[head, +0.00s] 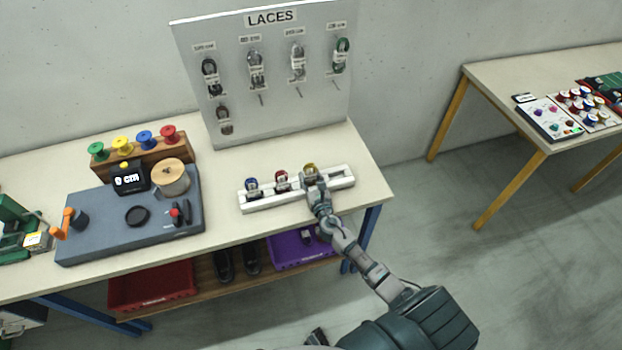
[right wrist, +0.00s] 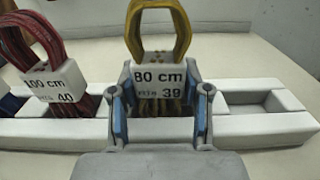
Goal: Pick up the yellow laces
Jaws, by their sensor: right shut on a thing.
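The yellow laces (right wrist: 158,33) stand as an upright looped bundle in a slot of the white holder (head: 345,183). Their white label reads 80 cm and 39 in the right wrist view. In the head view the yellow laces (head: 309,168) show just past my right gripper (head: 313,182). My right gripper (right wrist: 160,112) is shut on the bundle, with a blue-padded finger on each side of the label. The lower part of the bundle is partly hidden between the fingers. My left gripper is in neither view.
Red laces (head: 282,180) and blue laces (head: 252,187) stand in the holder left of the yellow ones. The slot on the right is empty. A LACES board (head: 270,110) stands behind. A grey work station (head: 110,215) with colored spools lies to the left.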

